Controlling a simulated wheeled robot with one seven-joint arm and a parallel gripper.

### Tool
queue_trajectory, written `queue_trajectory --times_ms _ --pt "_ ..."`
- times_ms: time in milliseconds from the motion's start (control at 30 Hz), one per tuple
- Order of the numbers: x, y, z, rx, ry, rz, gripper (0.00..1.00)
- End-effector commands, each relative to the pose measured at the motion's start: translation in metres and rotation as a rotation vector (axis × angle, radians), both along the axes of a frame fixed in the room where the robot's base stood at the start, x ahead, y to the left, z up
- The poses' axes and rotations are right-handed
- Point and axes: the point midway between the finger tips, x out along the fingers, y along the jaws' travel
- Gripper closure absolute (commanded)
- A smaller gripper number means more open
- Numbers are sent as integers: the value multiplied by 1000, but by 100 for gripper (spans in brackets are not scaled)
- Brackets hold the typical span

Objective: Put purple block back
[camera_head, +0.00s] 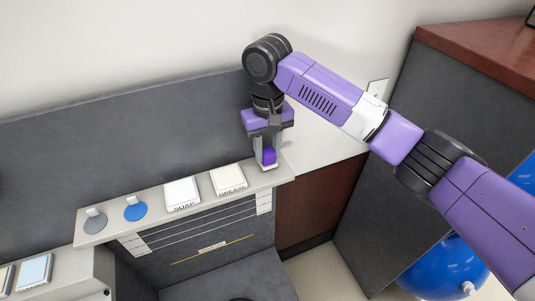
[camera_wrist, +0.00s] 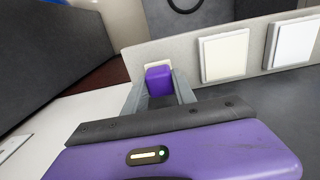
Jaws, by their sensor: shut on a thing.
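The purple block (camera_head: 269,156) is at the right end of the pale shelf (camera_head: 160,213), between the fingers of my gripper (camera_head: 267,160). In the wrist view the purple block (camera_wrist: 159,80) sits between the two grey fingertips of my gripper (camera_wrist: 160,92), with a small pale piece behind its top edge. The fingers are shut on the block and point down at the shelf end. I cannot tell whether the block touches the shelf surface.
Two white square cards, one labelled SOAP (camera_head: 182,193) and one beside it (camera_head: 228,179), lie left of my gripper. A blue disc (camera_head: 135,210) and a grey disc (camera_head: 95,221) are farther left. A dark panel rises behind; a grey cabinet (camera_head: 385,160) stands at the right.

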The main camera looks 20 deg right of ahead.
Motion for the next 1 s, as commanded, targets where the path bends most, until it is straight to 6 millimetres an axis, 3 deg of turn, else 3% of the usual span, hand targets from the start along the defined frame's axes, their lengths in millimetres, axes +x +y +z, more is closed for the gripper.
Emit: queue_trajectory --times_ms 133,367,400,500,833,1000 --pt "0 0 -16 0 1 0 100" --pt "0 0 -20 0 0 1 100" --pt "0 0 -20 0 0 1 66" --pt "0 0 -20 0 0 1 46" --pt "0 0 -19 0 0 1 46" --pt "1 1 -5 1 -3 1 46"
